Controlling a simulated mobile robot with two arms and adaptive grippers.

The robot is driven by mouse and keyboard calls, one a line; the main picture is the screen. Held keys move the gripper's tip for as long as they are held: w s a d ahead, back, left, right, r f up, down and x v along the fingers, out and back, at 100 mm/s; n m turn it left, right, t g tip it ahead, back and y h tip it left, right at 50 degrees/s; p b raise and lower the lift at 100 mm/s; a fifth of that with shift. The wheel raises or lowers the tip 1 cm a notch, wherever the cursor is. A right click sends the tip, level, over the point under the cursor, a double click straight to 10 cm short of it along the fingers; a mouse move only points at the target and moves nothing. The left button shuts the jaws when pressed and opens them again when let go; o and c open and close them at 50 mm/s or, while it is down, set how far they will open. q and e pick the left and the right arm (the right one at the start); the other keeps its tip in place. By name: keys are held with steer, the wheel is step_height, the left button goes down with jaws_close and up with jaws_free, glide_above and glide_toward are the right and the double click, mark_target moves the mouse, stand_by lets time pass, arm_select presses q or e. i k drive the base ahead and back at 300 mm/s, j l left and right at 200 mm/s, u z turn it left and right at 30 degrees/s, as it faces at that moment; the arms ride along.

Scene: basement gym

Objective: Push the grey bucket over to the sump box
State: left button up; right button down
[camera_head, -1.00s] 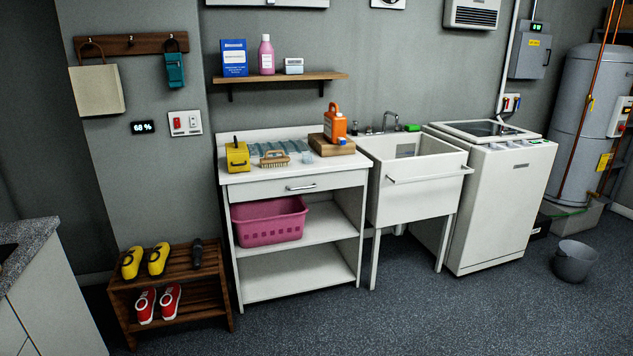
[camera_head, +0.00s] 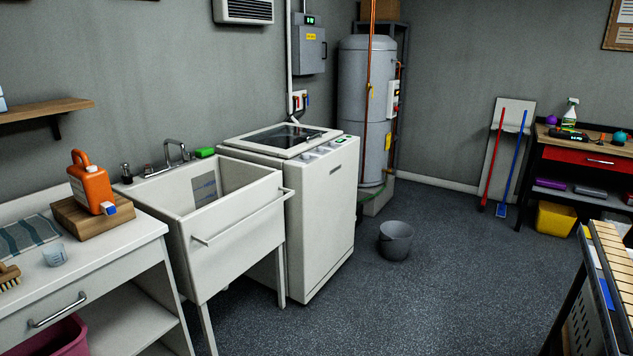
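The grey bucket (camera_head: 395,242) stands upright on the dark speckled floor, right of the white washing machine (camera_head: 318,215) and apart from it. It is in front of the grey water tank (camera_head: 366,110). A low grey block with a green edge (camera_head: 378,201) sits at the foot of the tank, behind the bucket. I cannot tell whether this block is the sump box, and nothing else in view is clearly one. Neither of my grippers is in view.
The floor (camera_head: 450,270) right of and in front of the bucket is clear. A white sink (camera_head: 240,235) stands left of the machine. A workbench (camera_head: 580,155) with a yellow bin (camera_head: 555,219) is at the right, and a slatted table (camera_head: 610,260) at the near right.

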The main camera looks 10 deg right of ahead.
mark_target(395, 242)
steer(key=i+l+z, duration=0.3)
steer(key=i+z, duration=0.15)
steer(key=i, duration=0.25)
steer(key=i+z, duration=0.45)
steer(key=i, duration=0.25)
steer(key=i+j+z, duration=0.15)
steer(key=i+z, duration=0.3)
steer(key=i, duration=0.3)
